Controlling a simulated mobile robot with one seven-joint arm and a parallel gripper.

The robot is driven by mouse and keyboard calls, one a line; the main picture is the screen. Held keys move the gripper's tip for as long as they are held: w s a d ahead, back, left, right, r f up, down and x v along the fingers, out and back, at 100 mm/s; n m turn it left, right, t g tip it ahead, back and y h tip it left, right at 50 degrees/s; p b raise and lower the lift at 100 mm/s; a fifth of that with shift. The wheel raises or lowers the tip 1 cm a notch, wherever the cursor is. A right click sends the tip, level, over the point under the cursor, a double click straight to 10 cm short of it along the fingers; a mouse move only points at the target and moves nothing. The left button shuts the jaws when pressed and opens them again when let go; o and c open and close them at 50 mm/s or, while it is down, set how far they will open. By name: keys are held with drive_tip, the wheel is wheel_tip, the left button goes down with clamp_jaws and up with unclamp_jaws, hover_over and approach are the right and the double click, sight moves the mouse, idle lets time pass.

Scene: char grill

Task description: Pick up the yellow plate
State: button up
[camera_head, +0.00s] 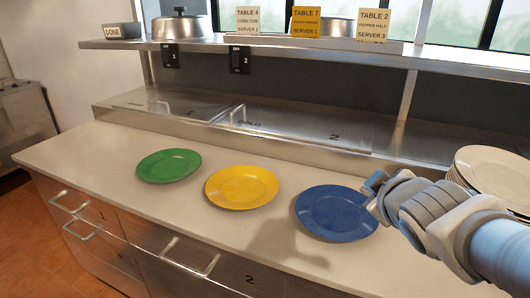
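The yellow plate (242,187) lies flat on the pale counter, between a green plate (169,165) on its left and a blue plate (337,212) on its right. My gripper (372,187) is at the right, above the right edge of the blue plate and apart from the yellow plate. Its fingers are small and partly hidden by the wrist, so I cannot tell whether it is open or shut. Nothing covers the yellow plate.
A stack of white plates (492,172) stands at the right, behind my arm. Lidded metal bins (290,122) line the back of the counter (100,150). The counter's front edge is clear.

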sight(244, 217)
drive_tip(key=a+f+n+y+b, duration=0.2)
drive_tip(key=a+f+n+y, duration=0.1)
drive_tip(key=a+f+n, duration=0.1)
drive_tip(key=a+f+n+g+y+b, duration=0.1)
drive_tip(key=a+f+n+y+b, duration=0.2)
drive_tip(key=a+f+n+y, duration=0.1)
drive_tip(key=w+a+f+n+y+b, duration=0.1)
drive_tip(key=a+f+n+y+b, duration=0.2)
drive_tip(key=a+f+n, duration=0.1)
drive_tip(key=shift+w+a+f+n+y, duration=0.1)
drive_tip(key=shift+a+n+y, duration=0.3)
drive_tip(key=shift+a+n, duration=0.55)
drive_tip(key=shift+s+a+f+n+g+b, duration=0.2)
drive_tip(key=shift+a+n+g+b, duration=0.1)
drive_tip(key=shift+g, duration=0.1)
drive_tip(key=shift+w+a+p, duration=0.25)
drive_tip(key=shift+a+p, duration=0.2)
drive_tip(key=shift+p, duration=0.1)
drive_tip(key=p+x, duration=0.3)
drive_tip(key=shift+w+a, duration=0.25)
drive_tip(key=shift+w, duration=0.05)
drive_tip(key=b+x, duration=0.1)
drive_tip(key=x, duration=0.5)
drive_tip(key=shift+a+f, duration=0.15)
drive_tip(key=shift+f, duration=0.1)
drive_tip(key=b+x, duration=0.1)
drive_tip(key=x, duration=0.5)
drive_tip(key=shift+w+b, duration=0.2)
drive_tip(key=shift+b, duration=0.2)
drive_tip(key=shift+c, duration=0.2)
